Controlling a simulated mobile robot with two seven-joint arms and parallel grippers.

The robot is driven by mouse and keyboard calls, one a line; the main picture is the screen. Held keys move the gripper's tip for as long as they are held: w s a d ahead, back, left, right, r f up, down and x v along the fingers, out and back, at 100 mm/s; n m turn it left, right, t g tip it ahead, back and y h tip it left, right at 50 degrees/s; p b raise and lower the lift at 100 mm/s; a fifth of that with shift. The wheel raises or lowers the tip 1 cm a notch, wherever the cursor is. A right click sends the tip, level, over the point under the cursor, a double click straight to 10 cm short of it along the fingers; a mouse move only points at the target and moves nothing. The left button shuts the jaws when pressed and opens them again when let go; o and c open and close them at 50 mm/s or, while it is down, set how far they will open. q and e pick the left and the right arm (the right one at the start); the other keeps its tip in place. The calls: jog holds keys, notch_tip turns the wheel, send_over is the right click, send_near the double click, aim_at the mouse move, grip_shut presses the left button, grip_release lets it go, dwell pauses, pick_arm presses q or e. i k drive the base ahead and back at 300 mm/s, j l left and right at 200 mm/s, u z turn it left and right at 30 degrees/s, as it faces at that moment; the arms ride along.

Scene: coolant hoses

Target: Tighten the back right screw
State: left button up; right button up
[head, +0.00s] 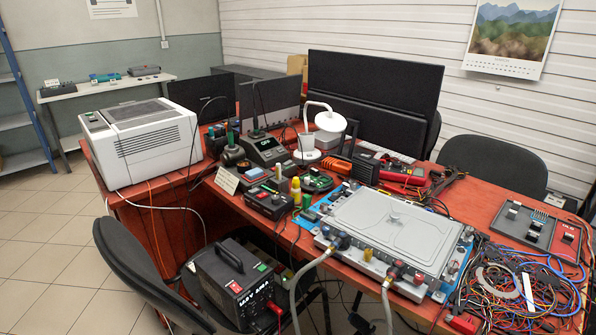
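A grey metal case (395,232) with a flat ribbed lid lies on a blue mat (465,250) at the front of the red-topped desk. Two pale hoses (308,280) and (387,308) run down from coloured fittings on its front side. The fittings include a blue one (340,242), a yellow one (367,254) and a red one (397,268). Screws on the case are too small to make out, including any at its back right corner. Neither of my grippers shows in the head view.
A tangle of coloured wires (520,285) lies right of the case. Small tools, bottles and a soldering station (265,150) crowd the desk on the left. A black power unit (235,280) and a chair (140,275) stand in front. Two dark monitors (370,95) stand behind.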

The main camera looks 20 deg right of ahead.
aim_at(468, 231)
jog(key=z, duration=1.3)
